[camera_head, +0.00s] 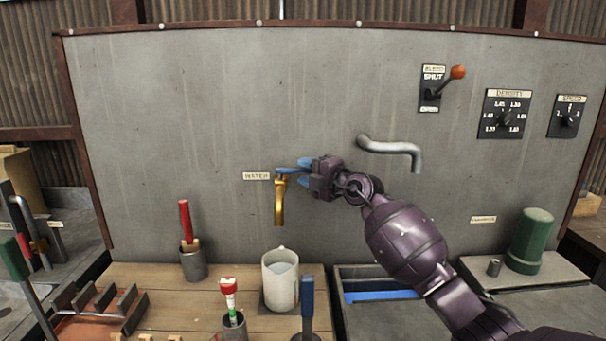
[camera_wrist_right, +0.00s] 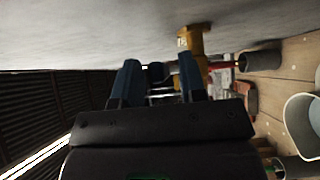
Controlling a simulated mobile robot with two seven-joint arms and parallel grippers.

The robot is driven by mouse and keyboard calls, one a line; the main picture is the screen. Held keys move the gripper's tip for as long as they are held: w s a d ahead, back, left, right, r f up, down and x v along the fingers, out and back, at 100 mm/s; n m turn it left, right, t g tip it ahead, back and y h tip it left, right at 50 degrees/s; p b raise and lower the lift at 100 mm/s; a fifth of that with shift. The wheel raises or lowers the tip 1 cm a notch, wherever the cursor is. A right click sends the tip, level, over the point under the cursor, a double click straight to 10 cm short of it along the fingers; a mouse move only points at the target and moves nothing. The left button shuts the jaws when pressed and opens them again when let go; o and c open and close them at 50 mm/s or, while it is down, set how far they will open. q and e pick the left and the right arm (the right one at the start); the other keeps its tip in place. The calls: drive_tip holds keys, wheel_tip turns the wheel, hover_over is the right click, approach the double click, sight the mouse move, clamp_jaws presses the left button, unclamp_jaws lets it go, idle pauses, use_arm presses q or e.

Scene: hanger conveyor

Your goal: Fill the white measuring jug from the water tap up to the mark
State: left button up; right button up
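The white measuring jug (camera_head: 281,290) stands upright on a dark square pad on the wooden bench, below the brass water tap (camera_head: 280,205). Its inside shows a pale bluish-grey surface that looks like water; I cannot read a mark. The jug's rim also shows in the right wrist view (camera_wrist_right: 291,118). My right gripper (camera_head: 290,170) is at the top of the tap, its blue fingers beside the tap's head. In the right wrist view its fingers (camera_wrist_right: 158,78) are apart, with the tap just beyond one fingertip. My left gripper is out of view.
A grey pot (camera_head: 193,264) with a red-handled tool stands left of the jug. A grey spout (camera_head: 400,148) and a bleed lever (camera_head: 443,83) are on the panel to the right.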

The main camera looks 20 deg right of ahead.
drive_tip(key=shift+w+a, duration=0.3)
drive_tip(key=shift+w, duration=0.2)
drive_tip(key=shift+c, duration=0.3)
clamp_jaws()
